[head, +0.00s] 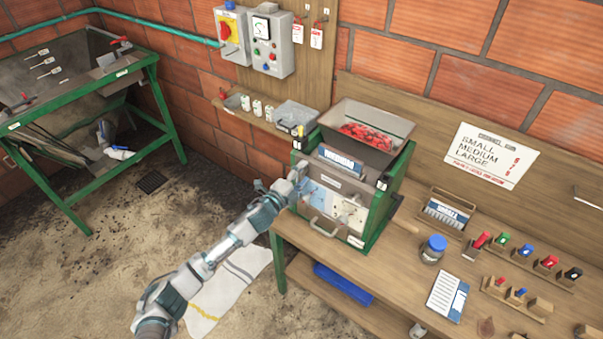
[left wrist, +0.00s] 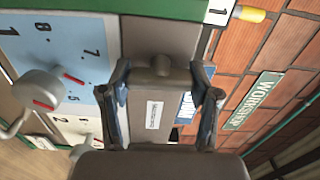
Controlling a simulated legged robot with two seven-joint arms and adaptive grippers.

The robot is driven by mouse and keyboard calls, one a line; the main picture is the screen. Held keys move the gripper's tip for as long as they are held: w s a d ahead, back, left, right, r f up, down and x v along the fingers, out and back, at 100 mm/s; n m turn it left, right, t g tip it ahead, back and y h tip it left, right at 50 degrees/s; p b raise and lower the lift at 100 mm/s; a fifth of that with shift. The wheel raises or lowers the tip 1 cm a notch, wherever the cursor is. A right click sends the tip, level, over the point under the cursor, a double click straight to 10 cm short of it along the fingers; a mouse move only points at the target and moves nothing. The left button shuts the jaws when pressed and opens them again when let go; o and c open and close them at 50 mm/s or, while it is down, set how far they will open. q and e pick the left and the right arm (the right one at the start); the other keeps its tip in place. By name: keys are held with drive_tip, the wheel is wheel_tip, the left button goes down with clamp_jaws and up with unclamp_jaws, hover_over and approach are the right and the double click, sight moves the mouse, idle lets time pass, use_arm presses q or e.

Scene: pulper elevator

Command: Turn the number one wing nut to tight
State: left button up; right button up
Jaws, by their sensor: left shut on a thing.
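The pulper is a green-sided machine (head: 373,228) on the wooden bench, with a grey hopper of red cherries and a blue MEDIUM plate. My left gripper (head: 296,176) is at its upper left front corner. In the left wrist view the fingers of my left gripper (left wrist: 161,88) stand on both sides of a grey part with a rounded stud, which I take as the number one wing nut (left wrist: 161,66). A white tag marked 1 (left wrist: 219,12) is beside it. The finger contact is hard to make out. In the head view my gripper hides the nut. My right gripper is not in view.
A grey dial with a red mark (left wrist: 40,92) is on the blue numbered face, near my left gripper. A jar with blue lid (head: 433,249), a SMALL plate rack (head: 446,212) and coloured-handled tools stand at right on the bench. A green-framed table (head: 85,190) stands at left.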

use_arm(q)
drive_tip(key=shift+f+m, duration=0.25)
drive_tip(key=shift+m, duration=0.25)
drive_tip(key=o, duration=1.2)
drive_tip(key=shift+c, duration=0.2)
drive_tip(key=shift+d, duration=0.1)
drive_tip(key=shift+r, duration=0.1)
drive_tip(key=v, duration=1.2)
drive_tip(key=shift+d, duration=0.1)
